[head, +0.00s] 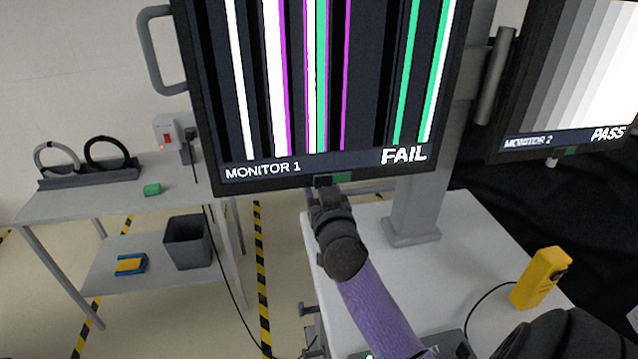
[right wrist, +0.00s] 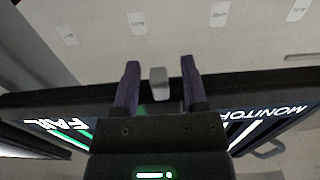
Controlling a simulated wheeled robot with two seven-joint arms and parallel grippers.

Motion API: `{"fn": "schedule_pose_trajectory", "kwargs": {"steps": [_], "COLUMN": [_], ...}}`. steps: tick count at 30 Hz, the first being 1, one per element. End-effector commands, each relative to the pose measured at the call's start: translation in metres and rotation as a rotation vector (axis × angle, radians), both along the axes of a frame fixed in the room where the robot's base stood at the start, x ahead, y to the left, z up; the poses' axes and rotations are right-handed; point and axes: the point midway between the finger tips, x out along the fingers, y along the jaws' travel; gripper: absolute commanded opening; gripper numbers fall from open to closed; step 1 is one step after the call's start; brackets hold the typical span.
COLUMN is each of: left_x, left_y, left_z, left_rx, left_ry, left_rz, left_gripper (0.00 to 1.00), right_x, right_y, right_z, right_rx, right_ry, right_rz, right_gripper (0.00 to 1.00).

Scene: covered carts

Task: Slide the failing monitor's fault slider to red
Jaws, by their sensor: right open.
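Monitor 1 (head: 232,182) shows coloured vertical stripes and the word FAIL. A green strip (head: 343,178) of its fault slider shows on the lower bezel, just right of my right gripper (head: 325,188). The gripper hides the slider knob in the head view. In the right wrist view, the grey slider knob (right wrist: 159,82) stands between the two fingers of my open right gripper (right wrist: 161,87), with a small gap on each side. A bit of green shows behind the fingers. No red is visible on this slider. My left gripper is not in view.
Monitor 2 (head: 515,145) at the right shows PASS, with its knob (head: 552,162) left of a green strip. A yellow handheld device (head: 540,278) stands on the white cart top (head: 470,240). At the left, a side table (head: 80,200) holds cable rings and a green block.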

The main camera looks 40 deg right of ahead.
Motion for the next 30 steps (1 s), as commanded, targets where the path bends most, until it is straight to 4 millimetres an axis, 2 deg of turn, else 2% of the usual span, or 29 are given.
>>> {"fn": "schedule_pose_trajectory", "kwargs": {"steps": [5,13,14,21,30], "left_x": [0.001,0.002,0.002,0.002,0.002], "left_y": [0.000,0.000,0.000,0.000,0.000], "left_z": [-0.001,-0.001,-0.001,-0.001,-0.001], "left_rx": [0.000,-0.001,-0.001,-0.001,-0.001], "left_ry": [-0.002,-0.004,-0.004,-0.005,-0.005], "left_rz": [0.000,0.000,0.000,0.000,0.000], "left_gripper": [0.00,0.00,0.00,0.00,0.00], "right_x": [0.014,0.015,0.015,0.015,0.015], "right_y": [-0.008,-0.009,-0.009,-0.008,-0.008], "right_z": [0.000,0.000,0.000,0.000,-0.001], "right_rx": [0.000,0.000,0.000,0.001,0.001], "right_ry": [0.001,0.001,0.001,0.002,0.002], "right_rz": [-0.001,0.000,0.000,0.000,0.000], "right_gripper": [0.56,0.56,0.52,0.01,0.00]}}
